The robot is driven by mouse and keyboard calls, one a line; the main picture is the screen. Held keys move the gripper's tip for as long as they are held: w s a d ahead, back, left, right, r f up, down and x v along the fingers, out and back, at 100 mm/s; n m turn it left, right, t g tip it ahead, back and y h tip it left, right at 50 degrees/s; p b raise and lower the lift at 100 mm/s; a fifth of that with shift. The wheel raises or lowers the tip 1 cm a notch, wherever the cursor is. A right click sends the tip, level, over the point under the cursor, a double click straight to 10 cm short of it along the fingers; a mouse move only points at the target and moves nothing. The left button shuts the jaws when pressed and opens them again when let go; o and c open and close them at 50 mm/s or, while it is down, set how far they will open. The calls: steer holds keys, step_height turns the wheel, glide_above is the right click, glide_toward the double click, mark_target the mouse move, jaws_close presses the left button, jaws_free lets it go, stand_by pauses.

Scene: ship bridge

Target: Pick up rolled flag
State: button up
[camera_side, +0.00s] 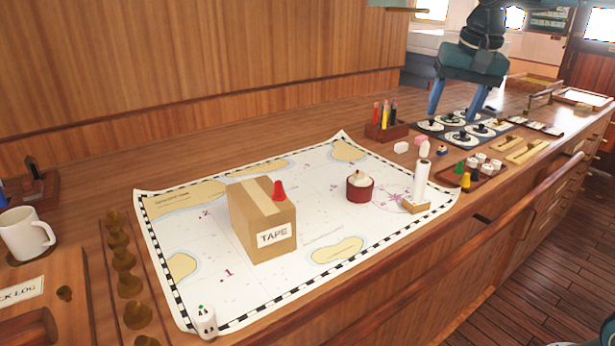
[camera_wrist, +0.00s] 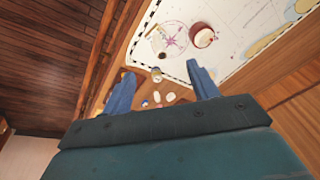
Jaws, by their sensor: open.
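The wooden block also shows near the chart edge in the wrist view (camera_wrist: 151,30). My gripper (camera_side: 458,100) is open, its two blue fingers pointing down over the round-dial panel, behind and above the roll and apart from it. In the wrist view my gripper (camera_wrist: 160,76) has nothing between its fingertips.
A pen holder (camera_side: 386,130), the dial panel (camera_side: 462,132) and a tray of small pieces (camera_side: 486,172) lie nearby. A rail runs along the front.

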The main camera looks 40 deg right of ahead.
steer(key=w+d+f+m+g, duration=0.1)
steer(key=w+d+f+m, duration=0.3)
steer(key=w+d, duration=0.3)
steer(key=w+d+f+m+g, duration=0.1)
steer(key=w+d+f+m, duration=0.3)
steer(key=w+d+f, duration=0.2)
steer(key=w+d, duration=0.1)
steer(key=d, duration=0.1)
steer(key=shift+w+d+f+g+y, duration=0.15)
steer(key=shift+d+f+g+y, duration=0.15)
steer(key=shift+d+g, duration=0.1)
steer(key=shift+f, duration=0.1)
steer(key=shift+f, duration=4.15)
steer(key=shift+f, duration=2.6)
steer(key=c, duration=1.1)
steer(key=shift+o, duration=0.2)
steer(key=shift+r, duration=0.15)
